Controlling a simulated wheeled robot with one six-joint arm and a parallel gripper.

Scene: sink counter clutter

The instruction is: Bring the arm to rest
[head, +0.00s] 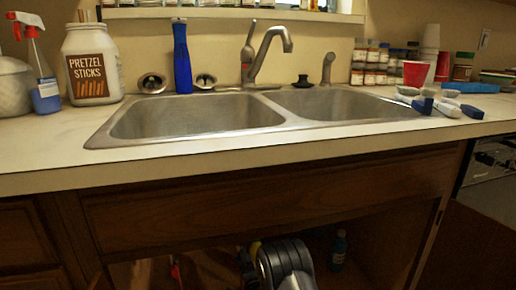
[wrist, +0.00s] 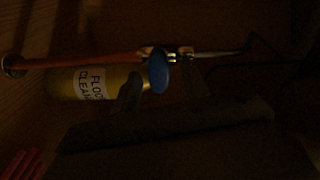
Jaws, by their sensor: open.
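My arm (head: 285,262) reaches into the open cabinet below the sink, at the bottom middle of the head view. The head view does not show its jaws. In the dark wrist view, my gripper (wrist: 160,84) is open, its two dark fingers apart. A yellow floor cleaner bottle (wrist: 122,80) with a blue cap (wrist: 159,74) shows beyond the fingers, its cap between the fingertips in the picture. I cannot tell how far the cap is from them or whether they touch. Nothing is seen gripped.
A dark bottle (head: 338,250) stands inside the cabinet, right of my arm. The counter edge (head: 250,158) and the steel double sink (head: 200,117) are above. Pretzel jar (head: 92,65) and cups (head: 415,73) stand on the counter.

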